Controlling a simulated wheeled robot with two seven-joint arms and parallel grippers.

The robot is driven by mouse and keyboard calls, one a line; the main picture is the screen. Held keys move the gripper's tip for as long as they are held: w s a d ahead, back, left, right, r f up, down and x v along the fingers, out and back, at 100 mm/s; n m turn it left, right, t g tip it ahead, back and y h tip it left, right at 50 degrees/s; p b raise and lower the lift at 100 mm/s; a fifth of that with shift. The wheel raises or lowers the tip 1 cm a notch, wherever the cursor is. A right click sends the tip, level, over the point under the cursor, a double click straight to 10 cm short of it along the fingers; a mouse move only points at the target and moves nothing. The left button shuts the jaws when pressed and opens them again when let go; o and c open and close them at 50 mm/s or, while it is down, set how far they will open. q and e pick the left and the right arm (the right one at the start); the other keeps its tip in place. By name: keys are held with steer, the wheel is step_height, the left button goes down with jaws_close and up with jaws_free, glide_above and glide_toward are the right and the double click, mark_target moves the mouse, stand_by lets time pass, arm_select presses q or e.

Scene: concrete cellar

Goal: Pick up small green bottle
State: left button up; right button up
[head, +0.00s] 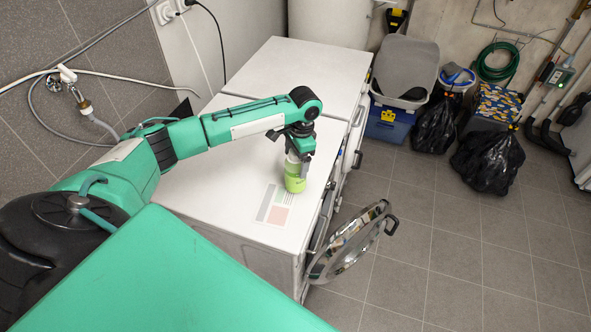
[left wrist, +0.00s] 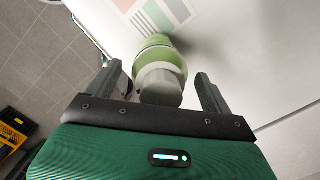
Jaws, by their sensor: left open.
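The small green bottle (head: 295,177) stands upright on the white top of a washing machine (head: 225,178). My left gripper (head: 300,150) is right over the bottle in the head view. In the left wrist view its two fingers (left wrist: 158,88) are apart, one on each side of the cap, with a visible gap at the right finger. My right gripper is not in view.
A printed sheet or label (head: 273,207) lies on the machine top beside the bottle. The round door (head: 350,243) hangs open at the front. A second white machine (head: 300,68) stands behind. Bins (head: 392,118) and black bags (head: 487,160) stand at the back right. The tiled floor in front is clear.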

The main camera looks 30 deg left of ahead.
arm_select(q)
steer(key=shift+f, duration=0.95)
steer(key=c, duration=1.5)
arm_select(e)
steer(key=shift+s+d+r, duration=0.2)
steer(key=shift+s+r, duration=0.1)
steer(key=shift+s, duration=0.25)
